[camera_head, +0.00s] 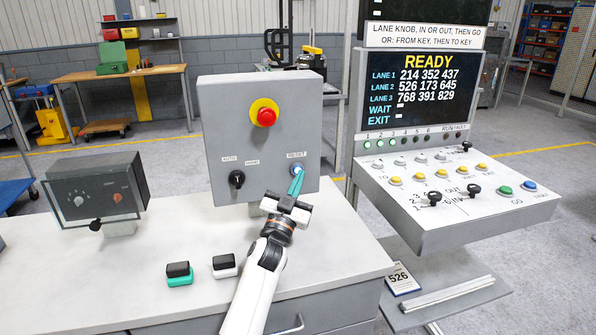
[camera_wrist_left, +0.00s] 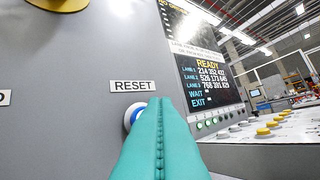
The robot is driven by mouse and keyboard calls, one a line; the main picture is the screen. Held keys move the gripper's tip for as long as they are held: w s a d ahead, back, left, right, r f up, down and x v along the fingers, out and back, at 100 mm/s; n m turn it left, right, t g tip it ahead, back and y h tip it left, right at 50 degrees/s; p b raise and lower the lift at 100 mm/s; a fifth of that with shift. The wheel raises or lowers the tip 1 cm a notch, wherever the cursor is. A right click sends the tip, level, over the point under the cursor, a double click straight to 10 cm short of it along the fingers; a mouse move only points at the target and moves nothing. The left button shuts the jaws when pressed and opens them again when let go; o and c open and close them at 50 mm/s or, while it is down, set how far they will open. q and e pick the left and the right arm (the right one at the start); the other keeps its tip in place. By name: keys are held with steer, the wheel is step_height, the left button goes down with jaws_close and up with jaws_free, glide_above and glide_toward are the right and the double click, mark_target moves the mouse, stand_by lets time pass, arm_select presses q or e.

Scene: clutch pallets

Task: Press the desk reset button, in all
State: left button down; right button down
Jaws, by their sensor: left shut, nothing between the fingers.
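The blue reset button (camera_head: 296,169) is on the grey control box (camera_head: 220,115) on the desk, under a RESET label. It also shows in the left wrist view (camera_wrist_left: 134,114), partly covered by my fingers. My left gripper (camera_head: 297,183) is shut and empty, with its teal fingers pointing up at the button. In the left wrist view the fingers (camera_wrist_left: 160,145) overlap the right side of the button. I cannot tell whether they touch it. My right gripper is not in view.
The box also has a red emergency button (camera_head: 266,116) and a black selector knob (camera_head: 237,178). A dark grey meter box (camera_head: 97,190) stands at left. Two small blocks lie on the desk front. A console (camera_head: 455,190) with a READY screen (camera_head: 420,92) stands at right.

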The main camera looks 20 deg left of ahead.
arm_select(q)
steer(key=shift+w+a, duration=0.1)
stand_by(0.6)
steer(key=shift+w+a, duration=0.15)
steer(key=shift+w, duration=0.1)
steer(key=shift+w+a+b, duration=0.25)
steer(key=shift+w+b, duration=0.1)
steer(key=shift+b, duration=0.05)
stand_by(0.6)
steer(key=shift+s, duration=0.1)
stand_by(0.4)
steer(key=shift+s+d+p, duration=0.45)
steer(key=shift+s+p, duration=0.05)
steer(key=shift+s, duration=0.1)
steer(key=shift+s+d, duration=0.1)
steer(key=s+d, duration=0.1)
steer(key=s+p, duration=0.1)
steer(key=s+d+p, duration=0.1)
steer(key=s, duration=0.1)
steer(key=shift+d, duration=0.35)
